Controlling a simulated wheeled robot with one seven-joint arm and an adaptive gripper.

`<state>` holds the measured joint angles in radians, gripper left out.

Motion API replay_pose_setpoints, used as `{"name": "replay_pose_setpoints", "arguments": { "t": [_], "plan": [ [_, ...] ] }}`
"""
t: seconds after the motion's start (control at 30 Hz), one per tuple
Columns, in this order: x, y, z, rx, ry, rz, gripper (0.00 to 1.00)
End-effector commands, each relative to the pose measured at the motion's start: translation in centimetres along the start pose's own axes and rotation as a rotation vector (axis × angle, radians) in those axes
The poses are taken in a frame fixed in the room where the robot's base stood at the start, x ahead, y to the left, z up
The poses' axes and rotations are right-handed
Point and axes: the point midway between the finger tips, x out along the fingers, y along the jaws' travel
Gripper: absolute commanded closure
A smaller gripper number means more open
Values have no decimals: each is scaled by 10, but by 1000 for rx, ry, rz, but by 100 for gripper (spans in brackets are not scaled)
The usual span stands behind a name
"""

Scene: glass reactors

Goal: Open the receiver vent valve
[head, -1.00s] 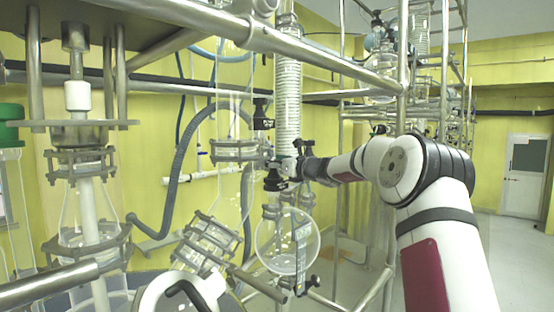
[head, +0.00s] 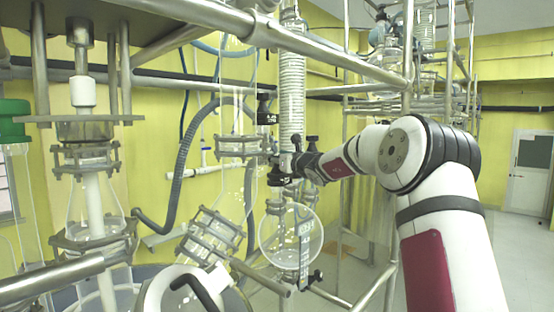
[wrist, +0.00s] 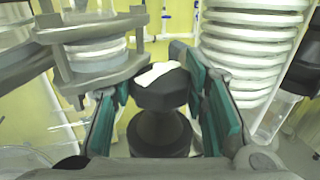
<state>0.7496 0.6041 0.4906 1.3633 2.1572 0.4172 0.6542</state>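A black faceted valve knob with a white mark (wrist: 158,92) stands in the middle of the wrist view on a dark stem. My gripper (wrist: 160,105) has its teal-padded fingers on either side of this knob. The left finger looks a little apart from it; the right pad is close to its edge, and contact cannot be told. In the head view my gripper (head: 288,164) is small among black fittings above the round glass receiver flask (head: 290,240). A black knob (head: 277,178) hangs there, partly hidden. Which knob is the receiver vent valve cannot be told for certain.
In the wrist view a clamped glass flange (wrist: 95,65) is close on the left and a coiled condenser (wrist: 250,40) close on the right. In the head view steel pipes (head: 330,55) cross above, and a grey hose (head: 180,160) curves behind. Open floor is at right.

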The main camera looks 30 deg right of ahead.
Motion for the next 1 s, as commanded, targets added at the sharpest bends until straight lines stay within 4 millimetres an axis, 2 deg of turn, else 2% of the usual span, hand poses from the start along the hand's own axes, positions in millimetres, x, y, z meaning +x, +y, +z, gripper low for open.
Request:
{"name": "replay_pose_setpoints", "arguments": {
  "t": [0.37,1.0],
  "plan": [
    [0,-2,0,1,-2,102,84],
    [3,-1,0,-2,-7,391,84]
  ]
}}
